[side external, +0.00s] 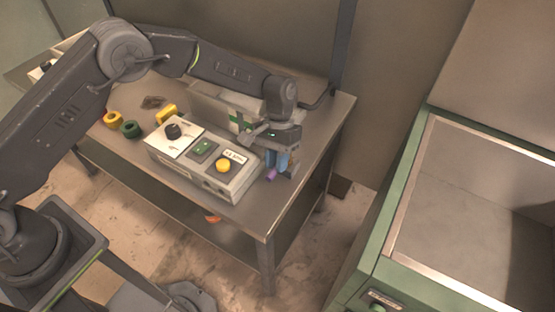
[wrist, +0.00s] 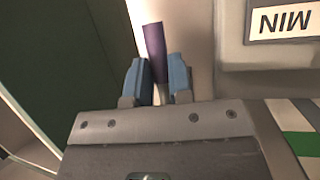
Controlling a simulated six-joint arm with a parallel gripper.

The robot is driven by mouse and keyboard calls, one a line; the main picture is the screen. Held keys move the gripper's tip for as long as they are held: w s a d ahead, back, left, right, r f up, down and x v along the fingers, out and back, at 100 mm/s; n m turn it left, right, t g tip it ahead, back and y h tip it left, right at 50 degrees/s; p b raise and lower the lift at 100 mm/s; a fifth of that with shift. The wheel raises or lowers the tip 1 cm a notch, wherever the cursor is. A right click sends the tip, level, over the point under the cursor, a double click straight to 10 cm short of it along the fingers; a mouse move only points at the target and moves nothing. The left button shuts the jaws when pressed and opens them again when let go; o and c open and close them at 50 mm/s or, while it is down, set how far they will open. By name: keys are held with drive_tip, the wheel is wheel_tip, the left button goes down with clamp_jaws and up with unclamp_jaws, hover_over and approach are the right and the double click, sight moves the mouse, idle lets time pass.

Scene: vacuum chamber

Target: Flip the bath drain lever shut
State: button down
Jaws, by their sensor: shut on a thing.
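The drain lever is a short stick with a purple grip (side external: 272,175) at the right end of a grey control box (side external: 213,187) on the table. In the wrist view the purple grip (wrist: 155,50) stands up past the fingertips, with a pale stem below it. My gripper (side external: 283,160) has blue fingers and points down beside the box's right end. In the wrist view the fingers (wrist: 159,76) are on either side of the lever and shut on it. The lever's pivot is hidden behind the gripper.
The box carries a black knob (side external: 173,131), a green switch (side external: 202,147) and a yellow button (side external: 223,166). Yellow and green rings (side external: 131,129) lie to its left. The table's right edge is close to my gripper. A green-framed open tank (side external: 398,190) stands apart at right.

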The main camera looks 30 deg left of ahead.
drive_tip(key=c, duration=1)
unclamp_jaws()
drive_tip(key=shift+c, duration=0.2)
drive_tip(key=v, duration=1.4)
drive_tip(key=s+a+r+t, duration=0.3)
drive_tip(key=s+a+r, duration=0.2)
drive_tip(key=r, duration=0.3)
drive_tip(key=s+a+r+t, duration=0.2)
drive_tip(key=s+a+r, duration=0.35)
drive_tip(key=r, duration=0.35)
drive_tip(key=s+a+f+t+y, duration=0.1)
drive_tip(key=s+a+t, duration=0.1)
drive_tip(key=s, duration=0.8)
drive_tip(key=s+a+f+t+y, duration=0.1)
drive_tip(key=s+a+t, duration=0.2)
drive_tip(key=s, duration=0.6)
drive_tip(key=shift+s+a+n, duration=0.3)
drive_tip(key=shift+s+a, duration=0.05)
drive_tip(key=shift+a, duration=0.35)
